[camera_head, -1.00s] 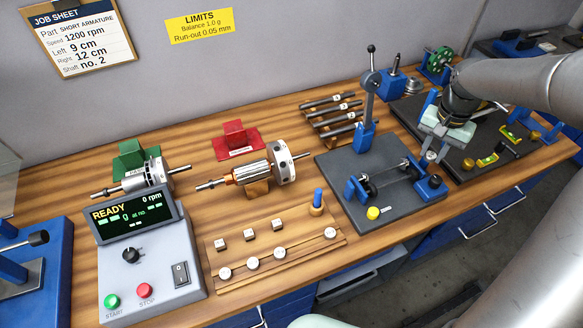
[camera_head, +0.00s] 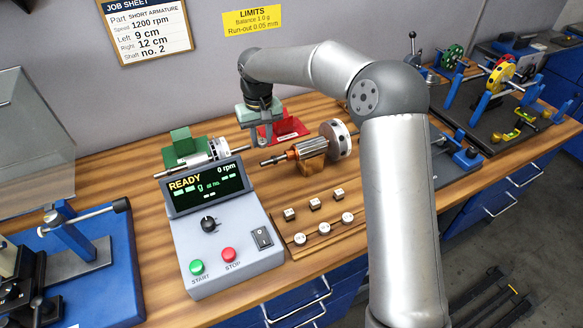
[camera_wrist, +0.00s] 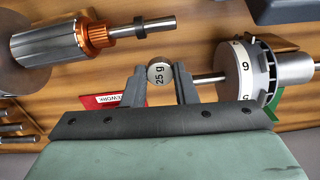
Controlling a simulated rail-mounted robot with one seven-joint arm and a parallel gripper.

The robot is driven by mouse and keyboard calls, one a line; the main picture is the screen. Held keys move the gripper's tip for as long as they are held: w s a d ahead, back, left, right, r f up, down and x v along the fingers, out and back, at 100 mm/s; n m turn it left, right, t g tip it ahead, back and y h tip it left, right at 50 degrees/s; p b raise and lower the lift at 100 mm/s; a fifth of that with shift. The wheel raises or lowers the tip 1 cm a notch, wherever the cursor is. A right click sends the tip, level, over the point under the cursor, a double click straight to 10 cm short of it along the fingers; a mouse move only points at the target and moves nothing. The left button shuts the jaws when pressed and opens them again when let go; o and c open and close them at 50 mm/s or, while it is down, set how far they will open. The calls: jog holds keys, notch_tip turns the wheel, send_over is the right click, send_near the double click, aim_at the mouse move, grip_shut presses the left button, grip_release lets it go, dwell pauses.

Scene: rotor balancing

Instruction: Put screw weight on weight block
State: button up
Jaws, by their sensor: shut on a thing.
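My gripper (camera_head: 262,137) is shut on a small round weight marked "25 g" (camera_wrist: 160,75), seen between the two fingers in the wrist view (camera_wrist: 160,82). In the head view the gripper hangs near the back of the bench, by the red stand, and the weight is too small there to make out clearly. A wooden block (camera_head: 305,219) lies at the bench front, right of the control box, well away from the gripper. It bears small square pieces (camera_head: 314,204) and round white-topped weights (camera_head: 322,228). My arm hides its right end.
A copper-wound armature (camera_head: 310,148) lies right of the red stand (camera_head: 285,129). The control box (camera_head: 225,235) stands left of the wooden block.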

jog(key=a+f, duration=0.2)
send_over(257, 173)
notch_tip(257, 173, down, 4)
jog(key=shift+r+n+p, duration=0.1)
jog(key=shift+n+p, duration=0.3)
jog(key=shift+p, duration=0.05)
jog(key=shift+f+p, duration=0.4)
jog(key=shift+f, duration=1.95)
jog(key=shift+f, duration=0.15)
jog(key=o, duration=1)
jog(key=shift+c, duration=0.2)
